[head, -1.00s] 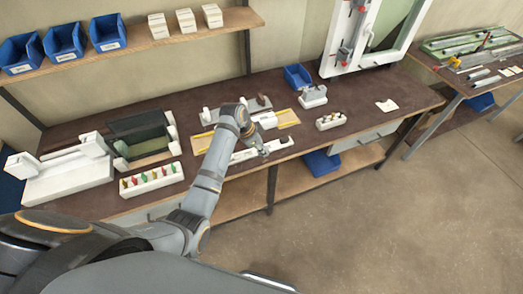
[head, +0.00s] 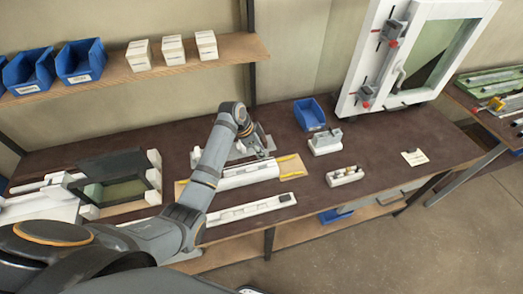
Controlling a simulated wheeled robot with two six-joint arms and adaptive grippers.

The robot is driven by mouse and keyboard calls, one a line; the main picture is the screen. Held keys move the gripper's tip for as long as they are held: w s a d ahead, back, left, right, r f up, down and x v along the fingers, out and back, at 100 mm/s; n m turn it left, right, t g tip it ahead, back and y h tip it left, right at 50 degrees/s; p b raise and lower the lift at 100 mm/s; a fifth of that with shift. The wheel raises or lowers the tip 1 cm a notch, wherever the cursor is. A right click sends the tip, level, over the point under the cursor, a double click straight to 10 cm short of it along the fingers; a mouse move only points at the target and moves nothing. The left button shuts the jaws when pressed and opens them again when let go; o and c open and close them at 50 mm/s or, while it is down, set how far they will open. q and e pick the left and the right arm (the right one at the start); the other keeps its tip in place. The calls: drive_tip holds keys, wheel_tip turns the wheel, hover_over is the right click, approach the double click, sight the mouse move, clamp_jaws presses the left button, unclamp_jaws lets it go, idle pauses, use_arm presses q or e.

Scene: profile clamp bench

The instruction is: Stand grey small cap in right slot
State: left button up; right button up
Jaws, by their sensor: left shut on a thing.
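My left gripper (head: 258,141) is over the far middle of the bench, behind the wooden board. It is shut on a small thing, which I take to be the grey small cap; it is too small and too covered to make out. A white rail with recesses (head: 245,211) lies along the front of the bench, with a small dark piece (head: 286,198) at its right end. I cannot tell which recess is the right slot. My right gripper is out of view.
A white profile (head: 247,175) lies on the board with yellow strips (head: 290,165). To the right stand a white block with a grey part (head: 325,143), a small white holder (head: 345,177) and a blue bin (head: 309,114). The right bench top is mostly clear.

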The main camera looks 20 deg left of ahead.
use_arm(q)
drive_tip(key=f+b, duration=0.2)
drive_tip(key=f, duration=0.1)
drive_tip(key=shift+w, duration=0.4)
drive_tip(key=shift+s+f+b, duration=0.1)
drive_tip(key=shift+f+b, duration=0.65)
drive_tip(key=shift+b, duration=0.4)
drive_tip(key=shift+f, duration=0.25)
drive_tip(key=shift+f+b, duration=0.4)
drive_tip(key=shift+f, duration=0.35)
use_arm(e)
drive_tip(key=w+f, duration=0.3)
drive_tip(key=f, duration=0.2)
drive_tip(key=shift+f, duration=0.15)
use_arm(q)
drive_tip(key=shift+p, duration=0.8)
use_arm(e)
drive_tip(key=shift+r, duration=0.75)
use_arm(q)
drive_tip(key=shift+f, duration=0.25)
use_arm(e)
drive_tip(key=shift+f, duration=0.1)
use_arm(q)
drive_tip(key=shift+f+b, duration=0.3)
drive_tip(key=shift+f, duration=0.1)
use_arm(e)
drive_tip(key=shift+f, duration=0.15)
